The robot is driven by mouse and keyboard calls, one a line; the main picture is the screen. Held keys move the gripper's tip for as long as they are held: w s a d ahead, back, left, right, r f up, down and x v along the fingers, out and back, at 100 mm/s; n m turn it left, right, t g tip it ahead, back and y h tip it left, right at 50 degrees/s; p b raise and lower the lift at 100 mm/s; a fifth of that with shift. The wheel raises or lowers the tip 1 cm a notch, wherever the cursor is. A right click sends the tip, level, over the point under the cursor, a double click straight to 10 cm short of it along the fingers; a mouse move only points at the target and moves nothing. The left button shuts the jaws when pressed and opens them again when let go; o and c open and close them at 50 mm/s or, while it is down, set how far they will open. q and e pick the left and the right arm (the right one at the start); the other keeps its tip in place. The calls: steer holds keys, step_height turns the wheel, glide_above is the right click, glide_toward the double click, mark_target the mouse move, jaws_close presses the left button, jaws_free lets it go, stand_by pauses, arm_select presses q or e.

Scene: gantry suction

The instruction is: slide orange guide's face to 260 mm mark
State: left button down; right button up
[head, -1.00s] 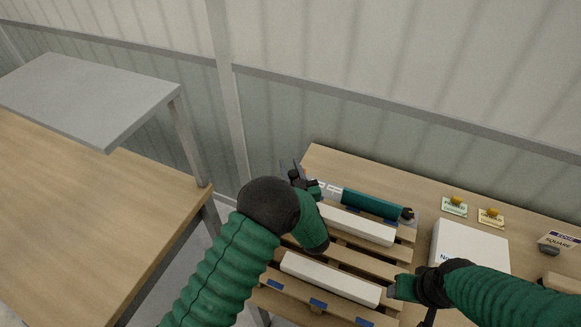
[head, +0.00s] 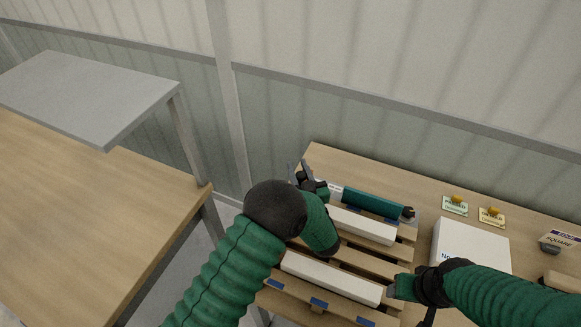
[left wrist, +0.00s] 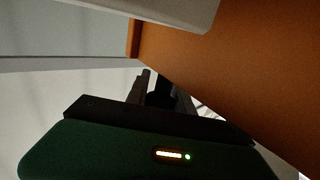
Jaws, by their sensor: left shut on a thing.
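My left gripper (head: 304,175) is at the left end of a rail with a dark teal bar (head: 372,203), at the table's far left corner. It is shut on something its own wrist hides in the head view. In the left wrist view its dark fingers (left wrist: 160,92) point at a broad orange-brown surface (left wrist: 230,80); I cannot tell whether this is the guide or the table. I cannot make out the orange guide or the 260 mm mark in the head view. My right gripper (head: 396,289) is by the right end of the front white bar (head: 330,278); its jaws are unclear.
A slatted wooden frame with another white bar (head: 362,226) lies on the wooden table (head: 330,158). A grey shelf (head: 85,95) stands left.

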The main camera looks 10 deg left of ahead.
arm_select(q)
steer(key=shift+s+d, duration=0.15)
steer(key=shift+d, duration=0.75)
arm_select(e)
steer(key=shift+f, duration=0.25)
arm_select(q)
steer(key=shift+d+r, duration=0.1)
steer(key=shift+d, duration=0.2)
arm_select(e)
steer(key=shift+d, duration=0.25)
arm_select(q)
steer(key=c, duration=1.1)
jaws_free()
steer(key=shift+a, duration=0.1)
arm_select(e)
steer(key=shift+a, duration=0.1)
arm_select(q)
steer(key=b+v, duration=0.1)
steer(key=v, duration=0.6)
steer(key=shift+f+b, duration=0.25)
steer(key=shift+b, duration=0.1)
arm_select(e)
steer(key=shift+f, duration=0.75)
arm_select(q)
steer(key=shift+s, duration=0.25)
steer(key=shift+w, duration=0.1)
